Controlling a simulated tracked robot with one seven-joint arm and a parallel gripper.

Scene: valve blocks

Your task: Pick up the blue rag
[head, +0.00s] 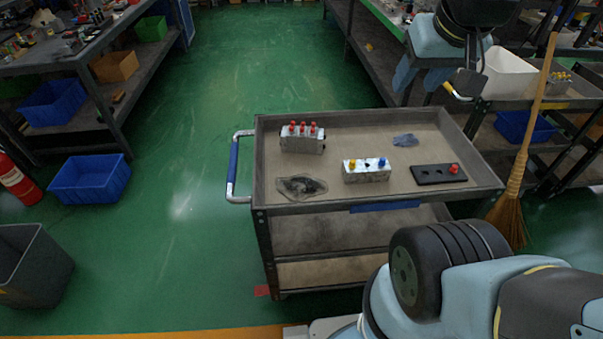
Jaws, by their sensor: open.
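The blue rag (405,140) lies crumpled and flat on the top tray of the grey cart (345,189), towards the back right. It is small and fully visible in the head view. My gripper (461,91) is at the upper right, raised and apart from the rag, with its jaws open and nothing seen between them. Its fingers are small and partly dark in this view.
A broom (507,212) leans at the cart's right.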

